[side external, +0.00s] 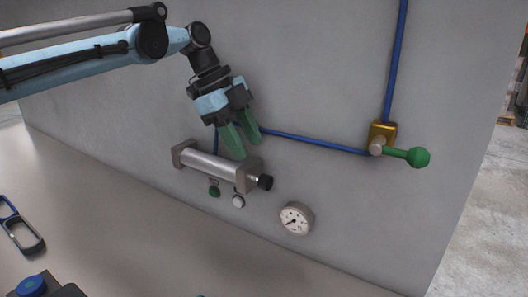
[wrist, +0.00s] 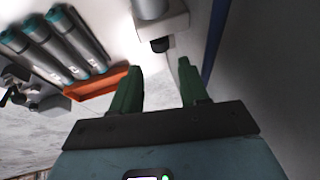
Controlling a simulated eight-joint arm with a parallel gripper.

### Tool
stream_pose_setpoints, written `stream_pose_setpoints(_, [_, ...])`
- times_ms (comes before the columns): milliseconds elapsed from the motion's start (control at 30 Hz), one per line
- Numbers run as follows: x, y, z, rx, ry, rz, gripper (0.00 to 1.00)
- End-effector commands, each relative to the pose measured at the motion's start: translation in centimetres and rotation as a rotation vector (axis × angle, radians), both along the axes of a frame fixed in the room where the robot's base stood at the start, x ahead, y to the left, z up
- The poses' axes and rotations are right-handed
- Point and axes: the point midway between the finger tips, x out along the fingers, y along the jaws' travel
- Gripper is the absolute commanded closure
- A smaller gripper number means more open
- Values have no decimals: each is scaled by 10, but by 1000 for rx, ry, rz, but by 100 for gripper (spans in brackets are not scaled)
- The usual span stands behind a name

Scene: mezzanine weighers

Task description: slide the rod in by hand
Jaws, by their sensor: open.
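A silver air cylinder (side external: 210,166) with square end blocks is fixed low on the grey wall, tilted down to the right in the side view. Its rod shows as a short stub with a black tip (side external: 265,182) out of the right end block. In the wrist view the black tip (wrist: 160,45) lies beyond and between my fingertips, below the pale end block (wrist: 163,24). My gripper (side external: 247,147) has green fingers, open and empty, pointing down just above the right part of the cylinder. Whether a finger touches the end block cannot be told. In the wrist view my gripper (wrist: 157,75) shows a wide gap.
A brass valve (side external: 382,135) with a green ball-ended lever (side external: 418,157) is on the wall at right. Blue tubing (side external: 310,139) runs along the wall. A round gauge (side external: 296,218) sits right of and below the rod. An orange tray (wrist: 97,84) shows in the wrist view.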

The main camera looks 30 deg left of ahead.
Motion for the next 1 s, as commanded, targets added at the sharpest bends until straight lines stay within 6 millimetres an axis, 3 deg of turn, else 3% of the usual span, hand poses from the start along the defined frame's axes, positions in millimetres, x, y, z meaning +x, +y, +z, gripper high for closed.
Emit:
stream_pose_setpoints(100, [-3,7,16,1,0,1,56])
stream_pose_setpoints(300, [-6,13,29,1,0,0,56])
stream_pose_setpoints(733, [-8,15,30,1,2,18,56])
stream_pose_setpoints(867, [-19,23,25,5,13,138,56])
stream_pose_setpoints(1000, [-43,40,10,0,28,387,56])
